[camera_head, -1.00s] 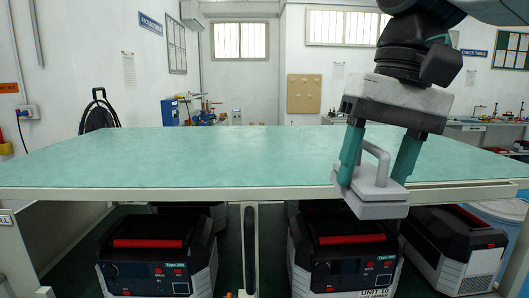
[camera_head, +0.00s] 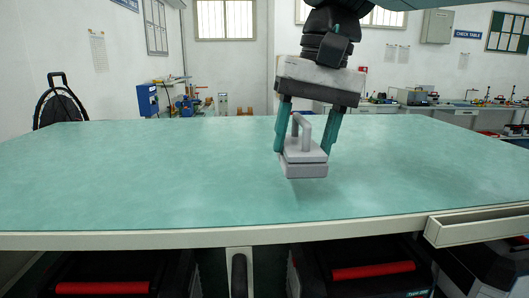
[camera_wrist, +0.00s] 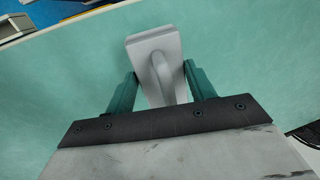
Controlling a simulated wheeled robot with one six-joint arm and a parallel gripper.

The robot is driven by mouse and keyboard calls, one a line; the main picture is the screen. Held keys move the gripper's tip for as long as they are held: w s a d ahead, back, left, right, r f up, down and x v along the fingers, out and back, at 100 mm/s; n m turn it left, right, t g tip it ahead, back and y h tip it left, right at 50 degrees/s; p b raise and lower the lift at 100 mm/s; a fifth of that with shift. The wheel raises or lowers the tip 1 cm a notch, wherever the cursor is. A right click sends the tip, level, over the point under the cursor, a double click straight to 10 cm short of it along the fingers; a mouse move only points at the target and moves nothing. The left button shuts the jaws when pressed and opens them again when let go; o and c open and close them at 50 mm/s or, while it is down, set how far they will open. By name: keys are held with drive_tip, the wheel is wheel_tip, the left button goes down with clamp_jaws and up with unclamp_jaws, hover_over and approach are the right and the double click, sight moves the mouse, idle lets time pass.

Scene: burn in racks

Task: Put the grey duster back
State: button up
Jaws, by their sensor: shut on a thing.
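The grey duster (camera_head: 304,162) is a flat block with an arched handle on top. My gripper (camera_head: 305,140) is shut on it, with the teal fingers on either side of the handle. The duster hangs level over the green table top (camera_head: 130,185); I cannot tell how small the gap beneath it is. In the wrist view the duster (camera_wrist: 150,48) sits between the two fingertips (camera_wrist: 155,85), with green surface behind it.
The table top is clear around the duster. An open drawer (camera_head: 478,226) juts out at the table's front right. Units with red handles (camera_head: 373,270) stand below. A black coiled item (camera_head: 60,104) is at the back left.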

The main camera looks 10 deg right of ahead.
drive_tip(key=w+a, duration=0.1)
drive_tip(key=w, duration=0.1)
drive_tip(key=w+a, duration=0.4)
drive_tip(key=shift+f, duration=0.4)
drive_tip(key=shift+d+f, duration=0.1)
drive_tip(key=shift+f, duration=1.6)
drive_tip(key=shift+f, duration=0.15)
drive_tip(key=o, duration=1)
drive_tip(key=r, duration=0.4)
drive_tip(key=d+r, duration=0.1)
drive_tip(key=r, duration=0.3)
drive_tip(key=d+r, duration=0.1)
drive_tip(key=r, duration=0.3)
drive_tip(key=shift+d, duration=0.1)
